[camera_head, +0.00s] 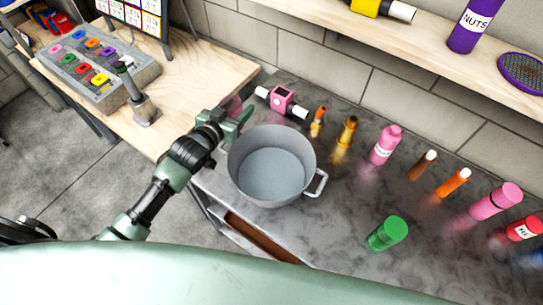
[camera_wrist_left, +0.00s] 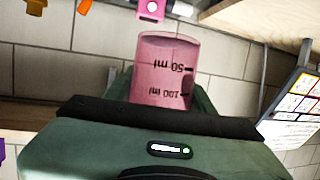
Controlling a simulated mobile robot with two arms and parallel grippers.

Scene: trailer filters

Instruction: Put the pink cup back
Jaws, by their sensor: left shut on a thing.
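The pink cup (camera_wrist_left: 165,70) is see-through, with 50 ml and 100 ml marks that read upside down in the left wrist view. My left gripper (camera_wrist_left: 160,98) is shut on it. In the head view the pink cup (camera_head: 232,103) shows only in part, behind the green fingers of my left gripper (camera_head: 238,116). They are just beyond the upper left rim of a grey pot, above the area between the wooden table and the grey counter. My right gripper is not in view.
The grey pot (camera_head: 237,173) stands on the counter (camera_head: 330,235). A pink device (camera_head: 282,98) lies behind it, with several bottles to its right. A wooden table (camera_head: 190,75) holds a grey tray of coloured pieces (camera_head: 128,90). A shelf (camera_head: 430,60) runs above.

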